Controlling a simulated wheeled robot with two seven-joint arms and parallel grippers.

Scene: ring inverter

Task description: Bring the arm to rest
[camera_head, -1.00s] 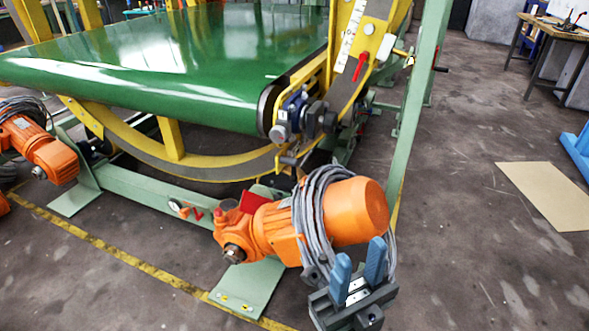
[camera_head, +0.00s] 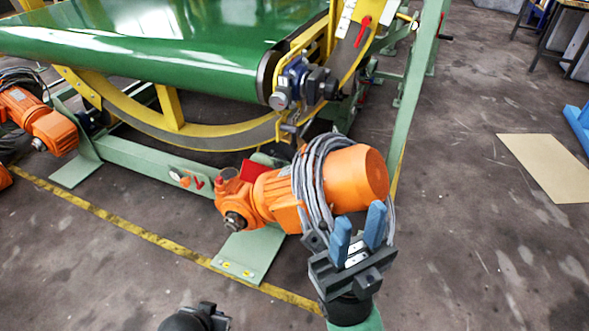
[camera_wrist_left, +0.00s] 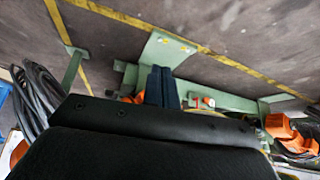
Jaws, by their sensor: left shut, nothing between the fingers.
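My right gripper (camera_head: 357,234) is in the lower middle of the head view. Its two blue fingers point up and stand apart with nothing seen between them. It overlaps the lower right of the orange motor (camera_head: 345,172) and its grey cable coil in the picture; I cannot tell whether they touch. My left gripper (camera_wrist_left: 162,86) shows in the left wrist view, its blue fingers together and empty, in front of green frame parts and floor. In the head view only a dark part of my own body shows at the bottom edge; the left fingers are not seen there.
The green conveyor belt (camera_head: 150,50) with its yellow curved frame fills the upper left. A second orange motor (camera_head: 45,125) is at the left. A green post (camera_head: 413,100) stands right of the belt.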

